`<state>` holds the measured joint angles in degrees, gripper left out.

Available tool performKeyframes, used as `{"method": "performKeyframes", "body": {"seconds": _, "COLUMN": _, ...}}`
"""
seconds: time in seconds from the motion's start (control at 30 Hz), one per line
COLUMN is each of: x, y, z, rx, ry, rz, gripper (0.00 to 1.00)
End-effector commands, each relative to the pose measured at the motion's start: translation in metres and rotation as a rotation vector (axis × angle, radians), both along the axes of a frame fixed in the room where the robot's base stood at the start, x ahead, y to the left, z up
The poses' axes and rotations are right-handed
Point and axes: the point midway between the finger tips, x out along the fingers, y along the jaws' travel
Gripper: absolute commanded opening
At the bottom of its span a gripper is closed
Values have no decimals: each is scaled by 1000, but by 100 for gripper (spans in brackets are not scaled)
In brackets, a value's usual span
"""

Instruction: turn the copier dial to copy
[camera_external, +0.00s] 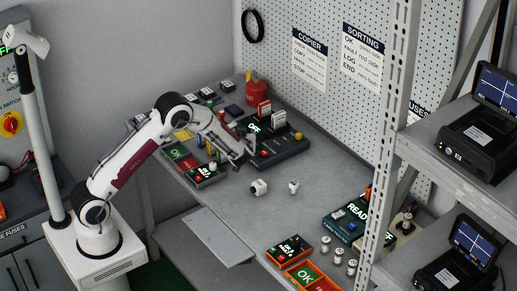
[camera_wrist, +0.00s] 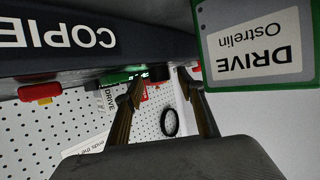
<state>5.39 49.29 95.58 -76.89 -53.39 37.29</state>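The copier (camera_external: 285,148) is a long dark box at the back of the bench, with a lit display reading OFF (camera_external: 254,127). Its COPIER label (camera_wrist: 57,34) shows upside down and cut off in the wrist view. My gripper (camera_external: 249,150) is low at the copier's left front end. In the wrist view my gripper (camera_wrist: 160,82) has its fingers apart, with nothing clearly held. A small dark part (camera_wrist: 159,73) shows beyond the fingertips; I cannot tell whether it is the dial. I cannot make out the dial or its setting in the outside view.
A green-edged DRIVE card (camera_wrist: 258,45) is close at the wrist view's upper right. Red and white upright pieces (camera_external: 264,109) stand in the copier. A red canister (camera_external: 256,92) is behind, an OK box (camera_external: 175,152) left.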

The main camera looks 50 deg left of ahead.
Motion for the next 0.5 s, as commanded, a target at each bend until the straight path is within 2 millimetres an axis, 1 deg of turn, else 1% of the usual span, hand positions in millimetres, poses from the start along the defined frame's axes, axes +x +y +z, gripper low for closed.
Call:
{"method": "performKeyframes", "body": {"seconds": 0.13, "x": 3, "y": 5, "z": -2, "rx": 1, "ry": 1, "rz": 1, "gripper": 39}}
{"method": "performKeyframes", "body": {"seconds": 0.4, "x": 3, "y": 5, "z": -3, "rx": 1, "ry": 1, "rz": 1, "gripper": 39}}
{"method": "performKeyframes", "body": {"seconds": 0.43, "x": 3, "y": 5, "z": -3, "rx": 1, "ry": 1, "rz": 1, "gripper": 37}}
{"method": "performKeyframes", "body": {"seconds": 0.47, "x": 3, "y": 5, "z": -3, "rx": 1, "ry": 1, "rz": 1, "gripper": 29}}
{"method": "performKeyframes", "body": {"seconds": 0.5, "x": 3, "y": 5, "z": -2, "rx": 1, "ry": 1, "rz": 1, "gripper": 18}}
